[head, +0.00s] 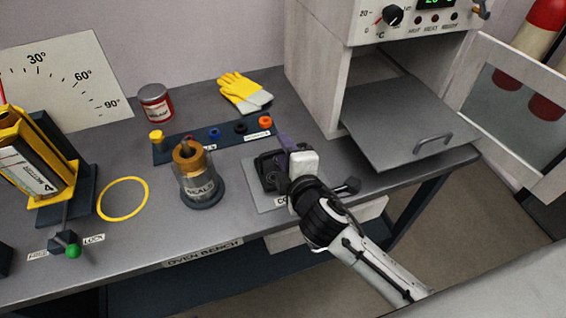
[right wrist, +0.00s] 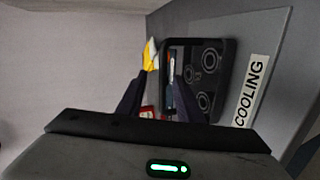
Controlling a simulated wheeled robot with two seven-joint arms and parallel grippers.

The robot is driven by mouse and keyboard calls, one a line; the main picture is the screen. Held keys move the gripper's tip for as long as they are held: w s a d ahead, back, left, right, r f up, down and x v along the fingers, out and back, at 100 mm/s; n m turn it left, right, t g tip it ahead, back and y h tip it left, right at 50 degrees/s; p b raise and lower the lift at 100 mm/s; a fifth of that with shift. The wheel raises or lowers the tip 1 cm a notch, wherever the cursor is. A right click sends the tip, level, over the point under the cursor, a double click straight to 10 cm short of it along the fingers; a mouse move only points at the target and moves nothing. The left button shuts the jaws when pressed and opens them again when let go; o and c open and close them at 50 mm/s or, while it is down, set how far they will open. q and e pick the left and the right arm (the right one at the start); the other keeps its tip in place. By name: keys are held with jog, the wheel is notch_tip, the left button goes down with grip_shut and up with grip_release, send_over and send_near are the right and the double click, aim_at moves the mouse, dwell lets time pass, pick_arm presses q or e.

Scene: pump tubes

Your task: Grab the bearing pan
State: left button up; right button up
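The bearing pan (head: 268,172) is a dark, shallow rectangular pan on the light grey cooling plate (head: 262,203), partly hidden by my right gripper. In the right wrist view the pan (right wrist: 224,85) shows several ring-shaped bearings inside its raised rim. My right gripper (head: 284,150) is over the far right part of the pan. In the right wrist view its two dark fingers (right wrist: 158,98) stand apart, with a gap between them and one finger overlapping the pan's near rim. Whether they touch the rim I cannot tell. My left gripper is not in view.
The oven's lowered grey panel (head: 395,125) juts out at right. A yellow ring (head: 101,205) lies left.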

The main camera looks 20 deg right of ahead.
jog(key=x, duration=0.5)
jog(key=shift+w+d+f, duration=0.1)
jog(key=shift+w+f, duration=0.1)
jog(key=shift+f, duration=0.2)
grip_shut()
jog(key=shift+r, duration=0.15)
